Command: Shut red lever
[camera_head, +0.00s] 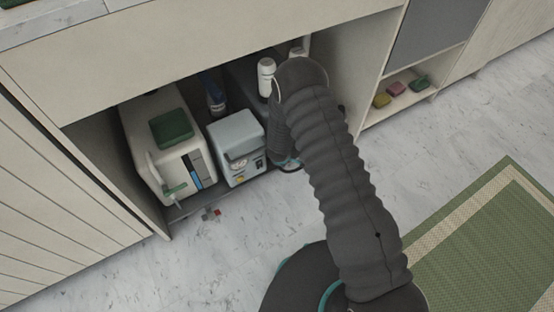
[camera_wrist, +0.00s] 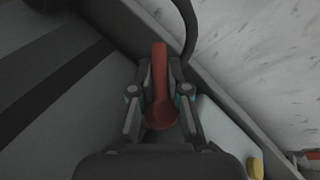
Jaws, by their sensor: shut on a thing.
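In the wrist view, the red lever (camera_wrist: 160,78) lies between the two fingers of my gripper (camera_wrist: 160,92). The fingers are shut on it from both sides. The lever is long and narrow at its far end and has a wider, rounded end closer to my wrist. In the head view my own arm hides the gripper and the red lever inside the low cabinet opening.
A white machine (camera_head: 157,140) with a green top and a light blue-grey machine (camera_head: 238,146) stand left of my arm. A white-capped bottle (camera_head: 265,77) stands behind. A dark hose (camera_wrist: 190,30) runs near the lever. A green rug (camera_head: 470,240) lies at right.

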